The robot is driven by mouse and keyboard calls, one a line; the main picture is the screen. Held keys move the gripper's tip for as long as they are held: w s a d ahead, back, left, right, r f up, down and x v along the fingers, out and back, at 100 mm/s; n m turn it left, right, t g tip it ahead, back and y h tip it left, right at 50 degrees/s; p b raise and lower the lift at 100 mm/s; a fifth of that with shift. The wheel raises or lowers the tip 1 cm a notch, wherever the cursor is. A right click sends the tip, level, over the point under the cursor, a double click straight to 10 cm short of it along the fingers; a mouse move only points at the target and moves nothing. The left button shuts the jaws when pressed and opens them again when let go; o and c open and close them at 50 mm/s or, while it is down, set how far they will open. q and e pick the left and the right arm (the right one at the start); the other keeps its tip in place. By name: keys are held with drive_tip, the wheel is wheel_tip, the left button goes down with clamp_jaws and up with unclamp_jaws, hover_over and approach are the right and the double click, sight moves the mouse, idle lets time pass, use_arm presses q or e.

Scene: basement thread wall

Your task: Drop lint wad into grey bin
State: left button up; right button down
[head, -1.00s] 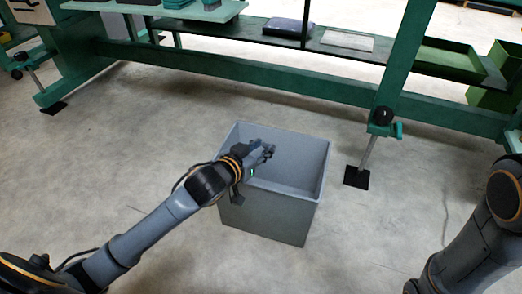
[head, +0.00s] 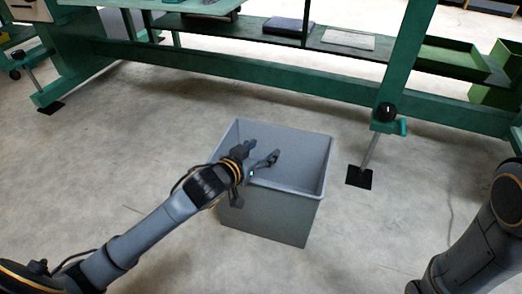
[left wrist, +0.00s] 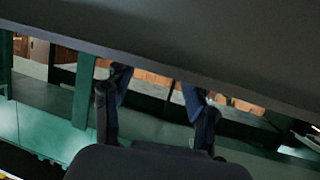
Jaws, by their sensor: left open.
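The grey bin (head: 270,214) stands on the concrete floor in the middle of the head view, with its top open. My left gripper (head: 264,153) is above the bin's opening, near its left side, with its fingers spread apart. In the left wrist view the two fingers (left wrist: 158,106) are apart with nothing between them. No lint wad shows in any view. The part of the bin's inside that I can see looks empty, but its floor is mostly hidden. The right arm's gripper is out of the picture.
A green metal bench frame (head: 250,84) runs along the back, with a lower shelf holding a dark folded item (head: 288,26), a flat grey sheet (head: 347,39) and a green tray (head: 452,57). A bench foot (head: 359,177) stands right of the bin. The floor at left is clear.

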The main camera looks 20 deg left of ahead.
use_arm(q)
drive_tip(key=shift+s, duration=0.1)
drive_tip(key=v, duration=1.1)
drive_tip(key=shift+s+r, duration=0.15)
drive_tip(key=shift+s, duration=0.2)
drive_tip(key=shift+a, duration=0.1)
